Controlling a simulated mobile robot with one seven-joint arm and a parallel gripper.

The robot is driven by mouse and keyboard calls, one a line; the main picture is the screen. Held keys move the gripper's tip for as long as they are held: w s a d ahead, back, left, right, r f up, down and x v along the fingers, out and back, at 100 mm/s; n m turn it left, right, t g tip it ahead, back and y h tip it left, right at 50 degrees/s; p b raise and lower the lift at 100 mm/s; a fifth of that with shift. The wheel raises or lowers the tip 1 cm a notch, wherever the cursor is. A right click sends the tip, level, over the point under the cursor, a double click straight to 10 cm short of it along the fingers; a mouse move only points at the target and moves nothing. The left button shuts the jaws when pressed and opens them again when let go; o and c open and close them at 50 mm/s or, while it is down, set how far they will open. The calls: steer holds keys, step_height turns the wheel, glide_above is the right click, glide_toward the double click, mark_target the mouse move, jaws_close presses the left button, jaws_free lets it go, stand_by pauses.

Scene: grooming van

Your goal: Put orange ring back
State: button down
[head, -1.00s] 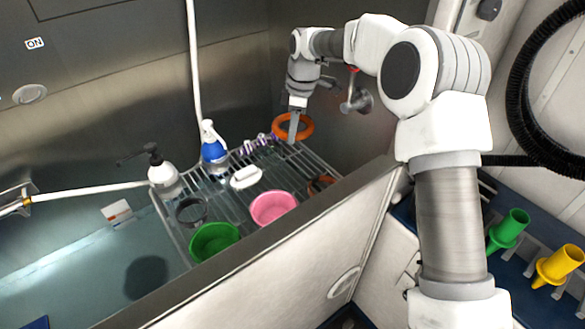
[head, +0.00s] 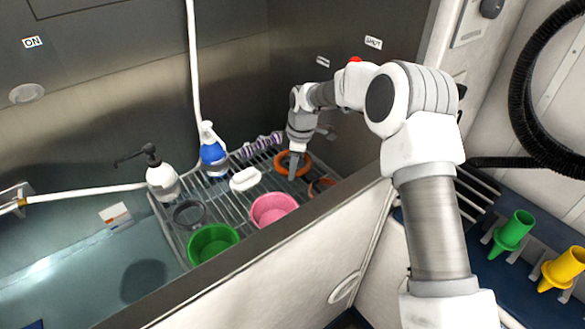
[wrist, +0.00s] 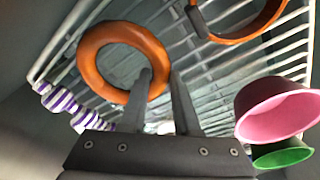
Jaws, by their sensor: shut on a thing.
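The orange ring (head: 281,164) is at the right back end of the wire rack (head: 232,197), low over its bars; I cannot tell whether it touches them. My gripper (head: 293,177) points down and is shut on the ring's near rim. In the wrist view the ring (wrist: 88,56) shows whole, with one finger of my gripper (wrist: 160,78) across its rim and the other outside it. The rack's bars (wrist: 205,62) show behind the ring.
A pink bowl (head: 273,209), a green bowl (head: 213,244), a dark ring (head: 188,214) and an orange-and-black band (head: 320,187) are on the rack. A white soap bar (head: 245,179), a blue spray bottle (head: 213,153), a pump bottle (head: 161,180) and a purple-striped item (head: 262,144) are nearby.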

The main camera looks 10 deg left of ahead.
steer(key=shift+f, duration=0.2)
steer(key=c, duration=0.6)
jaws_free()
steer(key=shift+r, duration=0.1)
steer(key=shift+r, duration=0.1)
steer(key=r, duration=0.4)
steer(key=d+r+p, duration=0.1)
steer(key=r, duration=0.7)
steer(key=shift+d, duration=0.4)
steer(key=shift+s, duration=0.1)
